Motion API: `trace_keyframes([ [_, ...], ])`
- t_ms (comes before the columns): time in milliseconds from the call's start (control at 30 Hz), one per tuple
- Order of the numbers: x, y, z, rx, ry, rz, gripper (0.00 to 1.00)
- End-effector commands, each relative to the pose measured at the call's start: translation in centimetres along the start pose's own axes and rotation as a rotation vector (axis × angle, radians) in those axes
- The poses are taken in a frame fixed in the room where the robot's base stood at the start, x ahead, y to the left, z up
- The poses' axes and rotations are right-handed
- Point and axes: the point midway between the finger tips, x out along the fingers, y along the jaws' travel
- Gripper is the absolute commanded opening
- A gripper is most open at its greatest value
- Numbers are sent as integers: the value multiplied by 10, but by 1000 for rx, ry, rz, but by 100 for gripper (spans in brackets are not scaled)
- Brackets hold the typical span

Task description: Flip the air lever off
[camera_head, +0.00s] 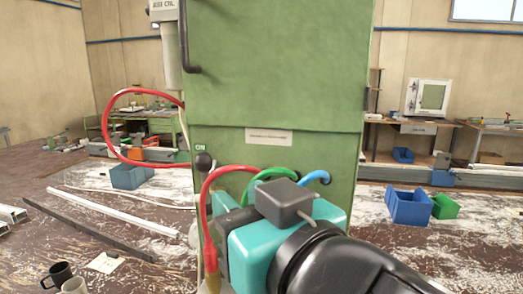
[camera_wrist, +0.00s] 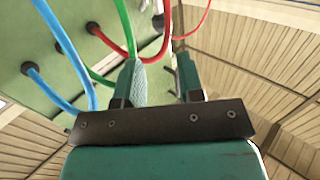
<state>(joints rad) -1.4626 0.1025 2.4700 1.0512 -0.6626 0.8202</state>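In the wrist view, a dark round thing (camera_wrist: 158,22) beyond my fingertips looks like this knob. My gripper (camera_head: 222,205) is in front of the cabinet, below and slightly right of the knob. In the wrist view my gripper (camera_wrist: 161,78) shows two teal fingers apart with a gap between them. I see nothing held. The lever's lower part is hard to make out behind the red hose and gripper.
A red hose (camera_head: 209,215) loops close to my gripper, with a green hose (camera_head: 258,180) and a blue hose (camera_head: 312,178) beside it on the cabinet. Another red hose (camera_head: 106,135) loops at left. Mugs (camera_head: 60,275) stand at lower left. Blue bins (camera_head: 408,207) lie at right.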

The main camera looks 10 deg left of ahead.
Motion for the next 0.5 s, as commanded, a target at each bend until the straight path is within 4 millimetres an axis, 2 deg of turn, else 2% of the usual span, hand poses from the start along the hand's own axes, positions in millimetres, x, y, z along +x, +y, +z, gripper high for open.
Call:
trace_keyframes([
  [67, 19, 2, -6, -3, -4, 6, 35],
  [300, 72, 3, -6, -2, -4, 6, 35],
  [500, 106, 2, -4, -1, -3, 4, 35],
])
